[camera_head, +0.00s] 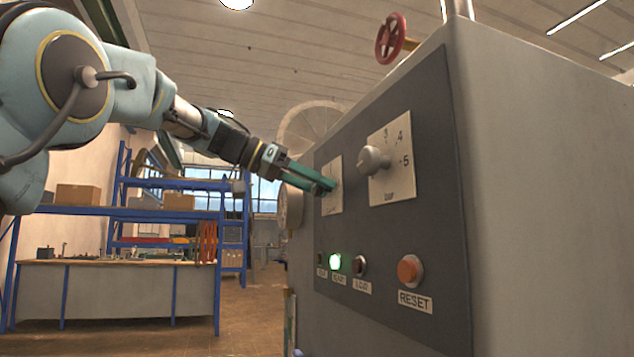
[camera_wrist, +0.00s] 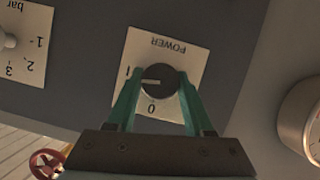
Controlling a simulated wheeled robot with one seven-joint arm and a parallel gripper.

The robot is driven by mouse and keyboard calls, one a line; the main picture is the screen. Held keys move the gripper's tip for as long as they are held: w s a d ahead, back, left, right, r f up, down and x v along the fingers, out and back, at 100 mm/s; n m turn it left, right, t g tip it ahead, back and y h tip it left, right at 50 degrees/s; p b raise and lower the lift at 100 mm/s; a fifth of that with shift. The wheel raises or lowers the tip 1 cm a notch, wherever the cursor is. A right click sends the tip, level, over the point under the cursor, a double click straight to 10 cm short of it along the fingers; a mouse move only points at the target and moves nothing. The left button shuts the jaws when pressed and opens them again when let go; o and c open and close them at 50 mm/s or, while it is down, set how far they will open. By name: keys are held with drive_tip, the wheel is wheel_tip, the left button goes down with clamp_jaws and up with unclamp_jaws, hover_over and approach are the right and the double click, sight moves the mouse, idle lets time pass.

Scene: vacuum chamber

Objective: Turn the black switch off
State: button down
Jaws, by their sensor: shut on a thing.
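The black switch (camera_wrist: 161,84) is a round knob on a white plate (camera_wrist: 148,110) marked POWER, which appears upside down in the wrist view. Its white pointer line points left, toward the "I" mark; the "0" mark lies below the knob. My gripper (camera_wrist: 159,79) has its two green fingers on either side of the knob, shut on it. In the head view, my gripper (camera_head: 326,186) reaches the plate (camera_head: 334,205) on the dark panel from the left, and its fingers hide the knob.
A grey dial (camera_head: 374,160) on a numbered plate is right of the switch. Below are a lit green lamp (camera_head: 336,262), other small lamps and an orange RESET button (camera_head: 410,269). A red handwheel (camera_head: 390,38) tops the cabinet. Blue shelving (camera_head: 180,213) stands behind at left.

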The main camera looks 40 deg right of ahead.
drive_tip(key=shift+w+r+n+g+p, duration=0.15)
drive_tip(key=shift+n+g+p, duration=0.65)
drive_tip(key=shift+n, duration=0.4)
drive_tip(key=n+g+p, duration=0.1)
drive_tip(key=n+g, duration=0.1)
drive_tip(key=n, duration=0.2)
drive_tip(key=n+g, duration=0.1)
drive_tip(key=n+p, duration=0.1)
drive_tip(key=shift+f+n+g, duration=0.25)
drive_tip(key=shift+n+g, duration=0.15)
drive_tip(key=shift+f+n+g+h, duration=0.1)
drive_tip(key=shift+n+g+h, duration=0.4)
drive_tip(key=shift+n, duration=0.8)
drive_tip(key=shift+d, duration=0.1)
drive_tip(key=shift+c, duration=1.6)
unclamp_jaws()
